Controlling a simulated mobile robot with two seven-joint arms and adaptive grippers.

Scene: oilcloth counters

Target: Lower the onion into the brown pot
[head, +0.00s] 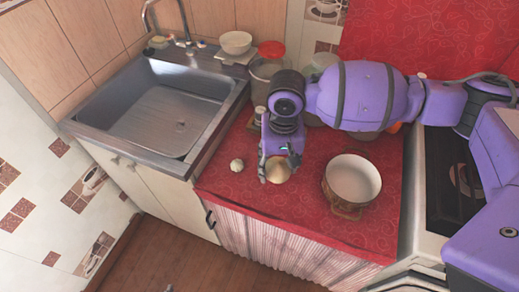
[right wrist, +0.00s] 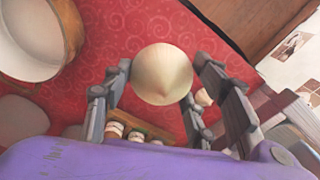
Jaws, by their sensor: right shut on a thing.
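The pale, round onion (head: 277,171) is between the fingers of my right gripper (head: 278,167), which is shut on it. In the right wrist view the onion (right wrist: 162,72) shows whole, with its pointed end toward the camera and fingers on both sides. The brown pot (head: 343,208) stands upright on the red counter, to the right of the gripper. Its pale inside looks empty. In the right wrist view the pot (right wrist: 71,30) is cut off at the upper left. The onion is beside the pot, not over it. My left gripper is not in view.
A small pale bulb (head: 237,164) lies on the red oilcloth (head: 225,184) left of my gripper. A metal sink (head: 90,118) is at the left, with a white bowl (head: 235,42) behind. Jars stand behind my arm. A stove (head: 449,185) is at the right.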

